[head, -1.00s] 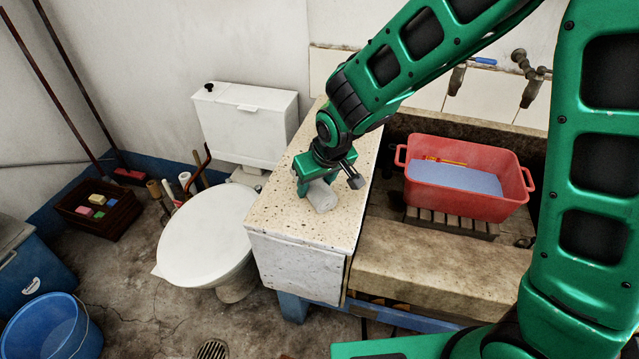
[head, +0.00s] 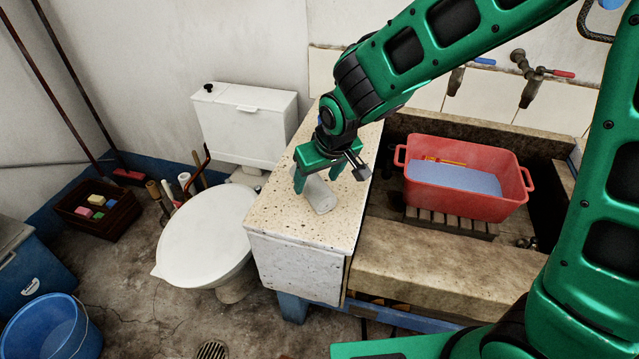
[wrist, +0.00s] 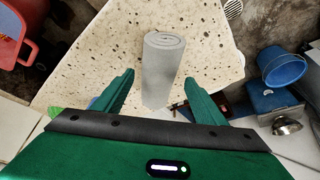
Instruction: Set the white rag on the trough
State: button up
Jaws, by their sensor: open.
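The white rag (head: 320,196) is a rolled, greyish-white bundle. My gripper (head: 330,178) is open just above and behind the rag. In the wrist view the rag (wrist: 170,65) lies ahead of and partly between the spread fingers (wrist: 157,88), with a gap on each side. Neither finger visibly touches it. In the head view, the rag's back end is partly hidden by my gripper.
A red tub (head: 465,199) with bluish contents stands on a slatted rack in the basin to the right. Taps (head: 530,85) are on the wall behind. A white toilet (head: 205,235) stands close on the left. The front of the speckled top is clear.

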jog(key=v, duration=0.8)
jog(key=shift+r, duration=0.15)
jog(key=s+d+r+m+g+h, duration=0.1)
jog(key=s+d+m, duration=0.25)
jog(key=d, duration=0.85)
jog(key=s+d+r+m+g+h, duration=0.1)
jog(key=s+d+m+h, duration=0.2)
jog(key=d, duration=1)
jog(key=s+d+m+g+y, duration=0.1)
jog(key=s+d+m, duration=0.1)
jog(key=s+d, duration=0.3)
jog(key=s+d+m+g+y, duration=0.1)
jog(key=s+d+m, duration=0.2)
jog(key=s, duration=0.9)
jog(key=d, duration=0.3)
jog(key=shift+f, duration=0.2)
